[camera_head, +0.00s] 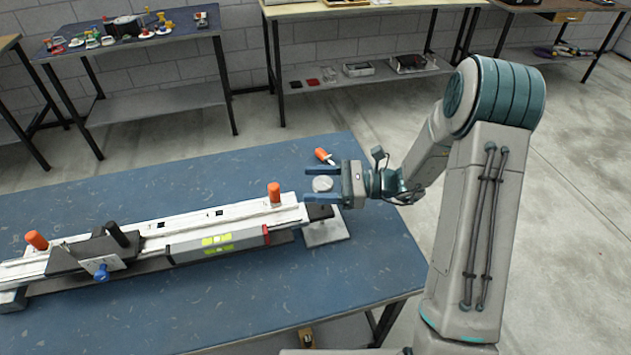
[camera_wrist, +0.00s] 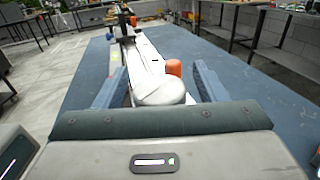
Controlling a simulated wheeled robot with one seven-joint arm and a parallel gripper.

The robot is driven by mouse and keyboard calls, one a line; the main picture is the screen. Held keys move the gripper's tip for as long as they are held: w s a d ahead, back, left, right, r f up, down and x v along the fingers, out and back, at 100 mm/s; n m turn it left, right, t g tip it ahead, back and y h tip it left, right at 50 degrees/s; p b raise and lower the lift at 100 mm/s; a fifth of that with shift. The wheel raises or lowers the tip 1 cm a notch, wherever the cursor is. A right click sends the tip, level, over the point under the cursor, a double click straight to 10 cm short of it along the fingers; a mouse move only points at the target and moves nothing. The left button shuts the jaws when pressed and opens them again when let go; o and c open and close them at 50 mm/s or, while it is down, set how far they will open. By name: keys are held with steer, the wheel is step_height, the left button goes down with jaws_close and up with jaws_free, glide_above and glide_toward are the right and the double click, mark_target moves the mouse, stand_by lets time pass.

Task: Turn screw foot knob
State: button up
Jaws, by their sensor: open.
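A round pale grey knob (camera_head: 322,184) sits at the right end of the long white rail (camera_head: 180,232) on the blue table. My gripper (camera_head: 309,185) is open, with one finger on each side of the knob. In the wrist view the pale knob (camera_wrist: 160,91) lies between the spread fingers of my gripper (camera_wrist: 158,78), with visible room on both sides. I see no contact between fingers and knob. The part of the foot under the knob is hidden, and a grey plate (camera_head: 328,232) shows beside the rail's end.
An orange upright handle (camera_head: 274,194) stands on the rail close to the knob. An orange-handled tool (camera_head: 323,155) lies behind my gripper. A grey spirit level (camera_head: 216,244) and a dark clamp block with a blue knob (camera_head: 101,273) are along the rail. The table's front is clear.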

steer(key=shift+a, duration=0.3)
steer(key=c, duration=1)
steer(key=shift+g, duration=0.3)
steer(key=shift+s+n+g+h+p, duration=0.2)
steer(key=shift+n+g+p, duration=0.1)
steer(key=shift+n+g, duration=0.8)
steer(key=shift+s+n+g+h+p, duration=0.1)
steer(key=shift+n+g+h+p, duration=0.15)
steer(key=shift+n+g, duration=0.8)
steer(key=shift+m+g, duration=0.35)
